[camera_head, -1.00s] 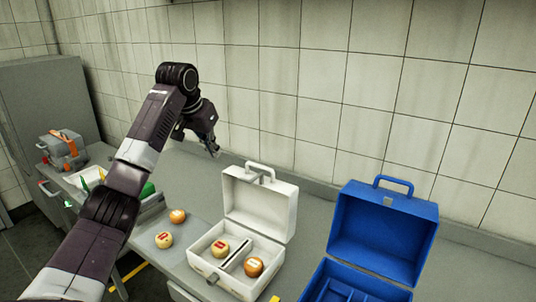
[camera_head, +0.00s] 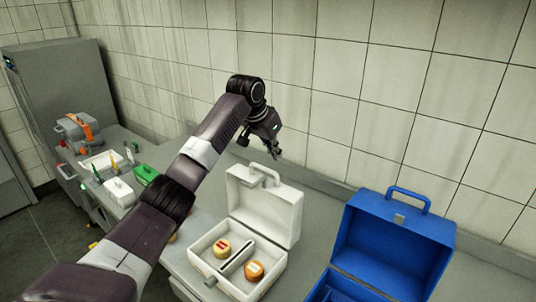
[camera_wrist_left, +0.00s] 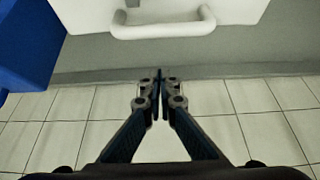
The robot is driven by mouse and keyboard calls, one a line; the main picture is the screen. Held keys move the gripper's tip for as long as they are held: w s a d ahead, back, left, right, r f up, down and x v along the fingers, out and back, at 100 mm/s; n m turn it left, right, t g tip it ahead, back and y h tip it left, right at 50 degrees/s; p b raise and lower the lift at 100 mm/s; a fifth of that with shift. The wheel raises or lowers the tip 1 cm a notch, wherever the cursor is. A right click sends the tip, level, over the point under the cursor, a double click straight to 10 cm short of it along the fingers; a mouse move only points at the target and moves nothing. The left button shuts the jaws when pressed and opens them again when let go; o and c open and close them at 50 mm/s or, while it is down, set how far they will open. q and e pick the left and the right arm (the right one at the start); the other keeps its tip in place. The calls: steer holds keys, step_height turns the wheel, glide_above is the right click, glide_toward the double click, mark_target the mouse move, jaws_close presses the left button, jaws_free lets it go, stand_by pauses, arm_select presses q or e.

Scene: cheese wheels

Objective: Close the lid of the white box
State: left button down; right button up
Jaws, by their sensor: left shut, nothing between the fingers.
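The white box (camera_head: 217,269) stands on the counter with its lid (camera_head: 265,206) raised upright at the back. Two cheese wheels, one (camera_head: 222,249) left and one (camera_head: 254,270) right of a divider, lie inside it. My left gripper (camera_head: 276,156) is shut and empty, above and behind the lid's top edge, close to the lid handle (camera_head: 264,172). In the left wrist view the shut fingertips (camera_wrist_left: 161,74) point toward the lid handle (camera_wrist_left: 163,24), with a visible gap between them. My right gripper is not in view.
An open blue box (camera_head: 391,240) stands just right of the white box. A tiled wall (camera_head: 400,110) runs behind the counter. Left are a green box (camera_head: 146,173), a small white box (camera_head: 118,191) and a grey case (camera_head: 78,132) with an orange strap.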

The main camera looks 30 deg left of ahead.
arm_select(q)
steer(key=s, duration=0.1)
steer(key=s+p, duration=0.1)
steer(key=s, duration=0.1)
steer(key=shift+s+a+f, duration=0.2)
steer(key=shift+a+f, duration=0.05)
steer(key=shift+f, duration=0.05)
steer(key=shift+s+p, duration=0.25)
steer(key=shift+p, duration=0.05)
steer(key=shift+d+f, duration=0.1)
steer(key=shift+f, duration=0.05)
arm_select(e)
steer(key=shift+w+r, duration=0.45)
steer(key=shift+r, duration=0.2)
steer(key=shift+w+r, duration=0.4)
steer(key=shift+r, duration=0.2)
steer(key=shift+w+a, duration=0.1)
